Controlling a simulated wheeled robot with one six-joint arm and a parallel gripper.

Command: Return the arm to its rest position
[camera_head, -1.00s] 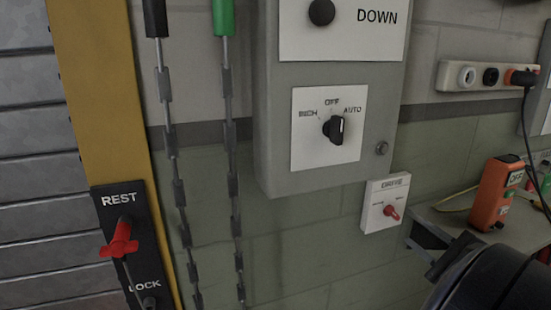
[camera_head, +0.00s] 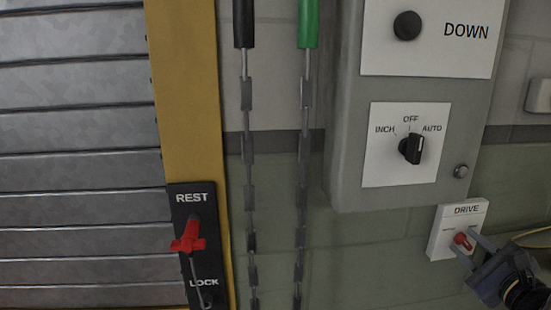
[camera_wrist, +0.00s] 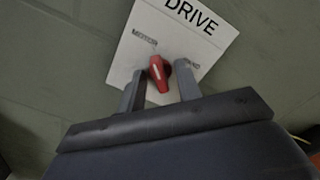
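My gripper (camera_head: 474,256) is at the lower right of the head view, in front of the white DRIVE plate (camera_head: 444,223). Its two fingers point at the red DRIVE knob (camera_head: 461,241). In the wrist view, my gripper (camera_wrist: 158,82) is open, with one finger on each side of the red knob (camera_wrist: 159,74). A small gap shows between the knob and the fingers, and nothing is held. The DRIVE plate (camera_wrist: 185,40) fills the upper middle of the wrist view.
A grey control box (camera_head: 345,110) with an INCH/OFF/AUTO selector (camera_head: 412,149) hangs above the DRIVE plate. Two chains (camera_head: 249,150) hang left of it, before the wall. A red REST/LOCK lever (camera_head: 188,236) is on the yellow post (camera_head: 190,90) beside a slatted shutter (camera_head: 70,130).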

